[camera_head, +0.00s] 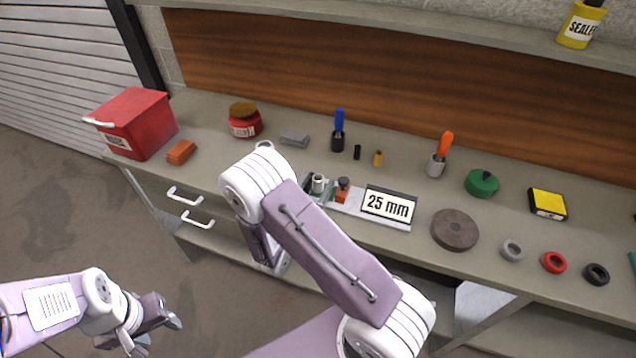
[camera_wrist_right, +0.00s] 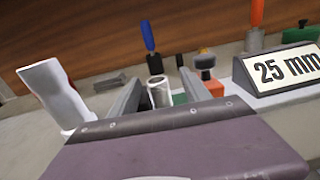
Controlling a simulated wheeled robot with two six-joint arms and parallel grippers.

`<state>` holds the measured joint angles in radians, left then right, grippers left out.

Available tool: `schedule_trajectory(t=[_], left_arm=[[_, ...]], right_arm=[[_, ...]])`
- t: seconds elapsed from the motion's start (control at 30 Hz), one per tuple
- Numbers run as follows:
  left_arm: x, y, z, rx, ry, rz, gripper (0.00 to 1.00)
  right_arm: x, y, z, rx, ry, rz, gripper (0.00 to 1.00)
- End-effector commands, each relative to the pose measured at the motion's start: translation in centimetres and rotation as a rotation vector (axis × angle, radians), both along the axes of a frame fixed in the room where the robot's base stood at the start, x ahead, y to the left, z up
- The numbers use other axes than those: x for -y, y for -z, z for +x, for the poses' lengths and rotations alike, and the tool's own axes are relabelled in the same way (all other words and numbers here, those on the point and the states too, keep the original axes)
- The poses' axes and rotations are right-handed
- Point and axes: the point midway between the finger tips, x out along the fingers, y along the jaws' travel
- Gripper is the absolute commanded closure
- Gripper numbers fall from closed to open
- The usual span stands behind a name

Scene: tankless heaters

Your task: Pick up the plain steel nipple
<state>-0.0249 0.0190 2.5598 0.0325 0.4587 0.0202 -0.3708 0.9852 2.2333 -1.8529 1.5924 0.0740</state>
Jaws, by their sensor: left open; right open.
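The plain steel nipple (camera_head: 318,182) looks like a short grey upright cylinder near the left end of the pale strip with the "25 mm" sign. In the right wrist view the nipple (camera_wrist_right: 158,96) stands between the two grey fingers of my right gripper (camera_wrist_right: 161,80). These fingers are open, with the nipple apart from at least one of them; contact is unclear. In the head view my right gripper (camera_head: 317,189) is partly hidden behind my arm. My left gripper (camera_head: 158,332) is open and empty, low at the left, away from the bench.
An orange block with a dark knob (camera_head: 343,190) stands just right of the nipple, beside the 25 mm sign (camera_head: 389,205). Behind are a blue-handled tool (camera_head: 339,130), a black piece (camera_head: 357,152) and a brass piece (camera_head: 378,158). A brown disc (camera_head: 454,230) lies right.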

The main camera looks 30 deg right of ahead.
Motion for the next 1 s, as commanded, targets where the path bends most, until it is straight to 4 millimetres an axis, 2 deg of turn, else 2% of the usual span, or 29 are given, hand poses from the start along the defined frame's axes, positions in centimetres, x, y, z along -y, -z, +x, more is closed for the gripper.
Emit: schedule_trajectory(t=[0.3,0.53,0.57,0.7,0.77,1.0], left_arm=[[0.0,-0.6,0.0,0.0,0.0,0.0,0.5],[0.0,-0.6,0.0,0.0,0.0,0.0,0.5],[0.0,-0.6,0.0,0.0,0.0,0.0,0.5],[0.0,-0.6,0.0,0.0,0.0,0.0,0.5],[0.0,-0.6,0.0,0.0,0.0,0.0,0.5],[0.0,-0.6,0.0,0.0,0.0,0.0,0.5]], right_arm=[[3.5,0.0,3.2,0.001,0.004,0.001,0.45],[3.7,0.1,3.5,-0.001,0.001,-0.001,0.45],[3.7,0.1,3.5,-0.001,0.001,-0.001,0.47],[3.7,0.1,3.5,0.0,0.001,0.0,0.86],[3.7,0.1,3.5,0.0,0.001,0.0,1.0],[3.7,0.1,3.5,-0.001,0.001,0.001,1.0]])
